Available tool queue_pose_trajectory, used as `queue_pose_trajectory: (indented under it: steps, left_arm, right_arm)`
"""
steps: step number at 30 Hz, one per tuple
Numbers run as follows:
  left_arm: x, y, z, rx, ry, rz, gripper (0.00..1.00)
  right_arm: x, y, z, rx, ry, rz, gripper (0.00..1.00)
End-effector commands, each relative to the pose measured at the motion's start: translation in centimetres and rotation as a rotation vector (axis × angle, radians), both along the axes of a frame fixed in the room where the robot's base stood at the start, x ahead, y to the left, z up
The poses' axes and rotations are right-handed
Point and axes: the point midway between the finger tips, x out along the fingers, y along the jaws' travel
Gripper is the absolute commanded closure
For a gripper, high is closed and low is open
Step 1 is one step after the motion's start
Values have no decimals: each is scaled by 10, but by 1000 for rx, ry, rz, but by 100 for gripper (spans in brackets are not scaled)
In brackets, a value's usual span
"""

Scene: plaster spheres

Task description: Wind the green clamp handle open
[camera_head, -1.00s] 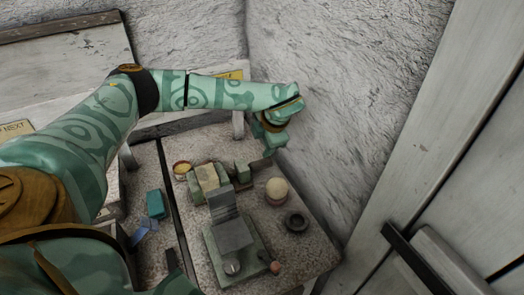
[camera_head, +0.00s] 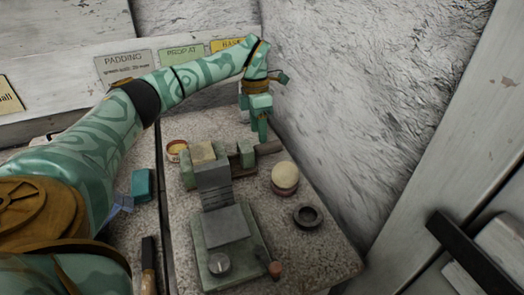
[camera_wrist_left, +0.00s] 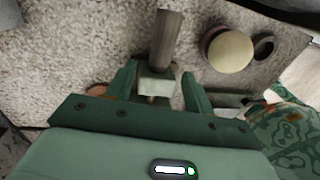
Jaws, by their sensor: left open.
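My left gripper (camera_head: 259,136) points down at the handle. In the left wrist view, its open fingers (camera_wrist_left: 158,84) stand on either side of a pale green block (camera_wrist_left: 155,88) at the base of the grip. I cannot tell whether they touch it. My right gripper is out of view.
A pale sphere (camera_head: 285,174) on a stand and a dark ring (camera_head: 306,216) are right of the clamp. A green-based fixture with a grey plate (camera_head: 226,226) is in front. The rough wall (camera_head: 350,100) rises close on the right.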

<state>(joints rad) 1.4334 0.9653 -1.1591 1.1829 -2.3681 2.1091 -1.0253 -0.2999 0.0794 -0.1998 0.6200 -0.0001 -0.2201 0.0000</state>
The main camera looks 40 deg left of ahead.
Motion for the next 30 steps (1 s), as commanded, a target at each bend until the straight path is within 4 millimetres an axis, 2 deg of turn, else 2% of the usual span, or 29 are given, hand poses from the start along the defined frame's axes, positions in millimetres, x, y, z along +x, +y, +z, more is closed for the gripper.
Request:
queue_pose_trajectory:
  steps: [1,7,12,20,25,30]
  left_arm:
    - [-1,-1,-18,1,5,-2,47]
    - [-4,-5,-48,3,3,-1,47]
    - [-4,-7,-57,3,-1,0,47]
    - [-4,-7,-57,3,-1,0,47]
    - [-4,-7,-57,3,-1,0,92]
    - [-4,-7,-56,5,-3,0,92]
  right_arm:
    - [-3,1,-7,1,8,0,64]
    - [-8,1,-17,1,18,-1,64]
    - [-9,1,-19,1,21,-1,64]
    - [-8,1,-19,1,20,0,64]
    - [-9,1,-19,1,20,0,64]
    - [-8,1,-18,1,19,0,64]
